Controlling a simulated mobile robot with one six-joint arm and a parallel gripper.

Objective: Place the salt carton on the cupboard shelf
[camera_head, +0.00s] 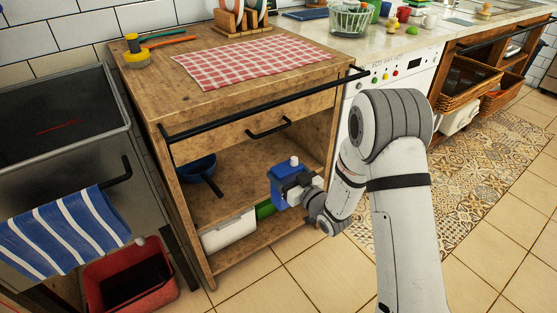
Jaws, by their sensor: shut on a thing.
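The salt carton (281,181) is blue with a white cap on top. It is held in front of the right half of the wooden cupboard. My gripper (291,190) is shut on it; the fingers are partly hidden by my wrist and the carton. The cupboard has an open middle shelf (228,199), with a blue pan (198,169) at its left. The carton appears at about the height of that shelf opening. I cannot tell whether any part of it is inside the opening.
A black rail (265,104) and a drawer handle (269,128) stick out above the opening. A white bin (228,231) and a green item (264,210) sit on the lower shelf. Shelf space right of the pan looks clear. A red crate (130,276) stands at left.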

